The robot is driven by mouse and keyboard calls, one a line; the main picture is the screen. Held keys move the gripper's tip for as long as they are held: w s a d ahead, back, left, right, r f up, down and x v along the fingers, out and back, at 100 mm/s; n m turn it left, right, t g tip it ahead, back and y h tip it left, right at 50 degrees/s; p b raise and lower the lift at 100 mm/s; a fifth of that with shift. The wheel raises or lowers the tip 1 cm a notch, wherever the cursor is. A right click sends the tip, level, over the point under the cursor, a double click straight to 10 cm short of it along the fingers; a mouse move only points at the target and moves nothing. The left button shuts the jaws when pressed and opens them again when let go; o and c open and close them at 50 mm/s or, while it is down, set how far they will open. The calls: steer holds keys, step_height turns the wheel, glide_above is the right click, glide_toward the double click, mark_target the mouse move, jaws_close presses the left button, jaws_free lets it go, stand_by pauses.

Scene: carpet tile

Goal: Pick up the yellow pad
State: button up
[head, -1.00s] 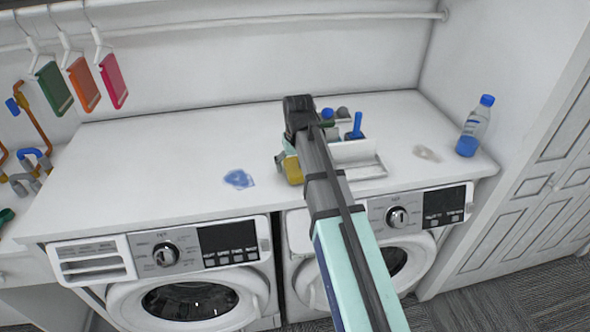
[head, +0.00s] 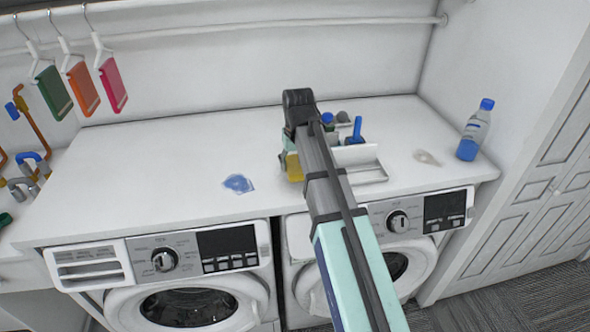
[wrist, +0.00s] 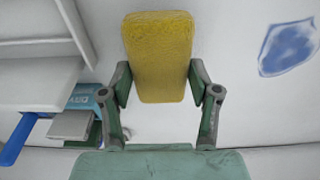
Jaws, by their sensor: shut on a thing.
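The yellow pad (wrist: 158,55) is a rounded rectangular block with a fuzzy face, seen in the wrist view between the two fingers. My gripper (wrist: 160,84) is shut on its sides near one end. In the head view the pad (head: 294,168) shows partly at the left of my arm, above the white counter top. My arm hides the rest of the pad and most of the gripper there. I cannot tell exactly how far the pad is from the counter.
A white caddy (head: 356,154) with a blue-handled tool (head: 357,130) stands right of my arm. A blue patch (head: 238,184) lies on the counter (head: 170,150) at the left. A pale patch (head: 426,158) and a bottle (head: 475,131) are at the right.

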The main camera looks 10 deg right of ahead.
mark_target(295, 164)
step_height(295, 164, up, 17)
steer(key=b, duration=0.4)
steer(key=shift+r, duration=0.15)
